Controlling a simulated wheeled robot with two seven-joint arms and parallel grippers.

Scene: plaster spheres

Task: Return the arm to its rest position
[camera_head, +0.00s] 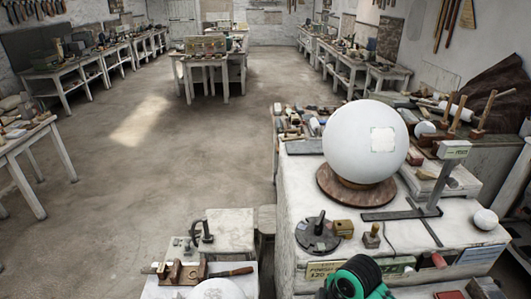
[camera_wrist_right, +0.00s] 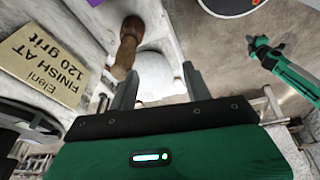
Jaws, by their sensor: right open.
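A green and black part of my right arm (camera_head: 358,279) shows at the bottom of the head view, by the front edge of the cluttered workbench; its fingers do not show there. In the right wrist view my right gripper (camera_wrist_right: 160,90) is open, its two grey fingers apart. A pale rounded surface (camera_wrist_right: 158,76) shows beyond the gap, with no visible grip on it. A brown wooden handle (camera_wrist_right: 128,45) lies beside the left finger.
A large white sphere (camera_head: 364,143) sits on a round brown base (camera_head: 355,187) on the right bench. A small white ball (camera_head: 485,219) lies near its right edge. A lower bench (camera_head: 158,291) with tools stands left. The middle floor (camera_head: 150,190) is clear.

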